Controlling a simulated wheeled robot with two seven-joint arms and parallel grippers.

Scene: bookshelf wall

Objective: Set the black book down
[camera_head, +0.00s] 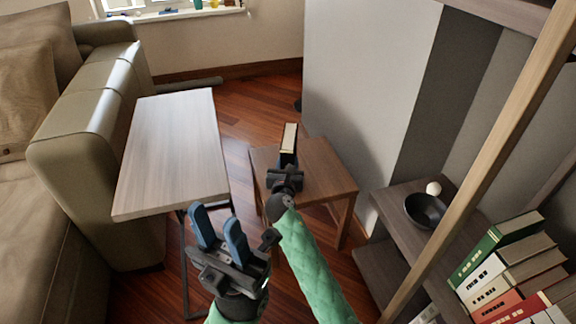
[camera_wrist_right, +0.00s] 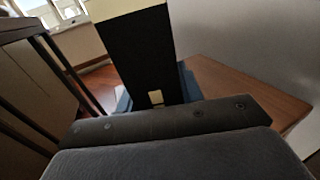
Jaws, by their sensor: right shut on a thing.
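The black book (camera_head: 288,158) stands roughly upright, its pale page edge facing up. My right gripper (camera_head: 287,169) is shut on it, over the small brown side table (camera_head: 330,180). In the right wrist view the black book (camera_wrist_right: 143,60) rises from between the fingers, and a blue finger (camera_wrist_right: 188,82) shows beside it. The brown tabletop (camera_wrist_right: 245,92) lies behind and to the right. I cannot tell whether the book's lower edge touches the tabletop. My left gripper (camera_head: 218,229) is empty, its two blue fingers apart, nearer to me and left of the side table.
A pale wood table (camera_head: 175,150) stands at left, beside a beige sofa (camera_head: 85,125). At right a shelf unit holds a black bowl (camera_head: 425,211), a small white object (camera_head: 433,188) and several books (camera_head: 500,270). The side table's visible top around the book is clear.

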